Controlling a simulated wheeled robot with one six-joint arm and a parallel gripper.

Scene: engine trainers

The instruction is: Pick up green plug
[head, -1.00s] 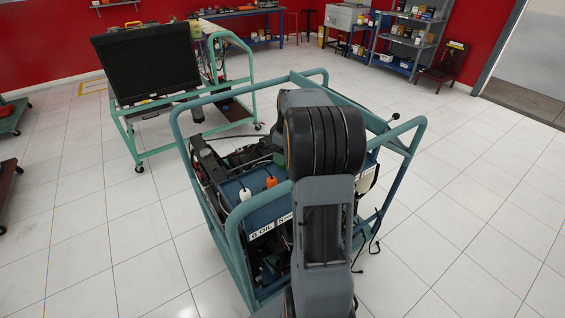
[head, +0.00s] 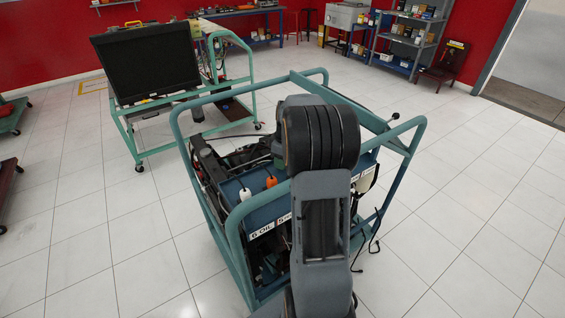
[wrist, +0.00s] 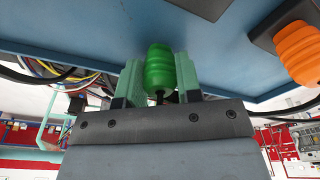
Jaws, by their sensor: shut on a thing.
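The green plug (wrist: 159,68) is a ribbed green cylinder in the middle of the wrist view. My gripper (wrist: 158,78) has one pale green finger on each side of it and is shut on it. The far end of the plug is against or close to the blue panel (wrist: 110,30); I cannot tell whether they touch. In the head view my arm hides the plug and most of the gripper. The blue panel (head: 240,188) there belongs to the engine trainer in the teal frame.
An orange plug (wrist: 298,52) sits right of my gripper in the wrist view, and also shows in the head view (head: 271,181) beside a white plug (head: 245,193). Teal frame bars (head: 236,245) surround the trainer. Cables hang near the panel.

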